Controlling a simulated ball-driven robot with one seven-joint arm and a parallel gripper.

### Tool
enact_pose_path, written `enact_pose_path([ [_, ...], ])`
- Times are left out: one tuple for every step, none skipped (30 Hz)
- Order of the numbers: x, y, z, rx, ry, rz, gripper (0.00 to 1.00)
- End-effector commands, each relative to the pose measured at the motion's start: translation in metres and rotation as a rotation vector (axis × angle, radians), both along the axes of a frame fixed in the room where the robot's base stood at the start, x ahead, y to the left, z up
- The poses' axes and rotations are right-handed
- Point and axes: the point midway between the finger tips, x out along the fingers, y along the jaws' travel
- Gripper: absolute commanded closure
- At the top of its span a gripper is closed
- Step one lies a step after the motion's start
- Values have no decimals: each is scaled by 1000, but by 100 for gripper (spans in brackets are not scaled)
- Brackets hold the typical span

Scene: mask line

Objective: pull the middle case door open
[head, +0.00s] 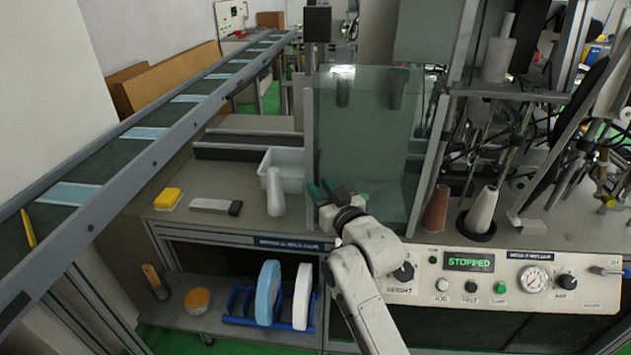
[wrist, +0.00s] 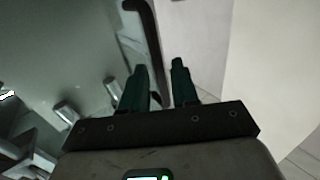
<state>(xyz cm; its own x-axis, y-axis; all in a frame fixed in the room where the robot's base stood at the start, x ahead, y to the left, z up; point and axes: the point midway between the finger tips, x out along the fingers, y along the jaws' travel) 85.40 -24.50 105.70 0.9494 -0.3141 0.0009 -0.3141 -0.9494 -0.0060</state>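The case door is a tinted clear panel (head: 365,130) standing upright in the middle of the head view; it looks closed or nearly so, but I cannot tell exactly. In the wrist view a dark bar handle (wrist: 150,35) runs down between the green fingers of my gripper (wrist: 160,66). The fingers are apart, with visible gaps beside the bar, so the gripper is open around it. The handle is hard to make out in the head view.
A sloping conveyor (head: 150,130) with blue masks runs along the left. A white bin (head: 284,168), a white bottle (head: 275,192) and a yellow sponge (head: 168,198) stand left of the door. A brown cone (head: 436,212) and control panel (head: 510,280) are at right.

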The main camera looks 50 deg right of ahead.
Motion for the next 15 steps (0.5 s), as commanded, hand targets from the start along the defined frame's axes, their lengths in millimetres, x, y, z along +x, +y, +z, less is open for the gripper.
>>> enact_pose_path([
  [7, -2, 2, 0, -1, 0, 71],
  [10, -4, 1, 0, 1, 0, 71],
  [14, -5, 1, 0, 0, 0, 71],
  [16, -6, 1, 0, 1, 0, 71],
  [18, -6, 0, 0, 1, 0, 71],
  [20, -7, 0, -1, 1, 0, 71],
  [21, -7, 0, -1, 1, 0, 71],
  [22, -8, 0, -1, 1, 0, 71],
  [23, -8, 0, -1, 1, 0, 71],
  [24, -8, 0, -1, 1, 0, 71],
  [24, -8, 0, -1, 1, 0, 71],
  [24, -8, -1, -1, 1, 0, 71],
  [24, -8, -1, -1, 1, 0, 71],
  [24, -8, -1, -1, 1, 0, 71],
  [24, -8, -1, -1, 1, 0, 71],
])
